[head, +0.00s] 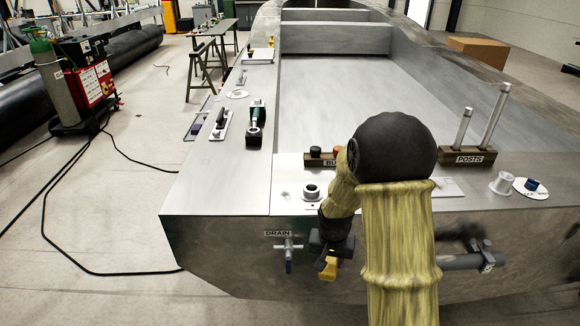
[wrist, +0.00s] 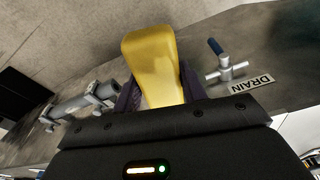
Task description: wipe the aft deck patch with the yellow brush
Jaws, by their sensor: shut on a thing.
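The yellow brush (head: 327,268) is in my gripper (head: 328,250), in front of the boat's end wall and below the deck edge. In the wrist view the yellow part of the brush (wrist: 150,60) sticks out between the dark fingers of my gripper (wrist: 160,92), which are shut on it. Its bristles cannot be made out. The aft deck (head: 300,180) is the pale metal surface just above that edge.
A drain valve (head: 288,247) with a blue handle sits left of my gripper; a pipe (head: 468,261) is to the right.

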